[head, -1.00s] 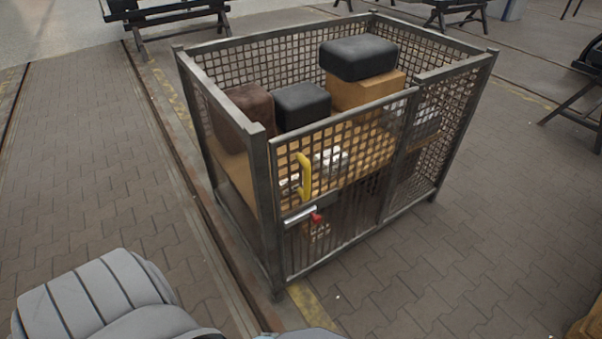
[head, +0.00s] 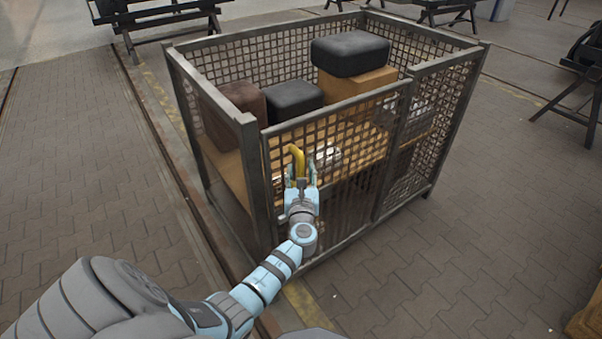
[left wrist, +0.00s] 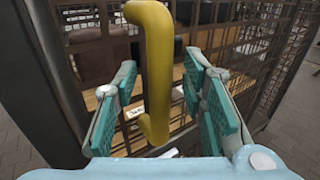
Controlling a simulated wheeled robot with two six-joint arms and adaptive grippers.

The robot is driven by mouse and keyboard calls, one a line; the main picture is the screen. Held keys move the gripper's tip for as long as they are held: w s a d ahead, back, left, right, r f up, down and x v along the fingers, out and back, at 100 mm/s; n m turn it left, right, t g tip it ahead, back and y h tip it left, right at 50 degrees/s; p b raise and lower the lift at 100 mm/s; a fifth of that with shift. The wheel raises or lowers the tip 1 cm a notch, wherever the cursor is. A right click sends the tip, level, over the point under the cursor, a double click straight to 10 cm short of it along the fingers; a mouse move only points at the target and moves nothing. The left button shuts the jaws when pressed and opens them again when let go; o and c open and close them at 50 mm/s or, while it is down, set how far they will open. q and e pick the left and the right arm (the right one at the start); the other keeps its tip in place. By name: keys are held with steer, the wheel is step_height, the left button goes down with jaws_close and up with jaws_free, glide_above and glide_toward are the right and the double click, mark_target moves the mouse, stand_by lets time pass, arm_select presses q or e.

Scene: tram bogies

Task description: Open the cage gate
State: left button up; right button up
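The mesh cage (head: 345,235) stands on the paving, and its front gate (head: 345,115) looks shut. A yellow handle (head: 298,158) sits upright near the gate's left edge. My left gripper (head: 301,184) is at the handle, covering its lower part and the latch area in the head view. In the left wrist view the yellow handle (left wrist: 157,70) stands between the two open teal fingers (left wrist: 158,95), with a gap on each side. The red-tipped latch is hidden behind my gripper. My right gripper is not in view.
The cage holds black cases (head: 350,53), a brown case (head: 236,105) and cardboard boxes (head: 358,88). Dark trestles (head: 165,18) stand behind, and another (head: 580,95) at the right.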

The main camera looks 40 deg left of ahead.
arm_select(q)
steer(key=shift+w+a, duration=0.35)
steer(key=shift+w, duration=0.05)
jaws_close()
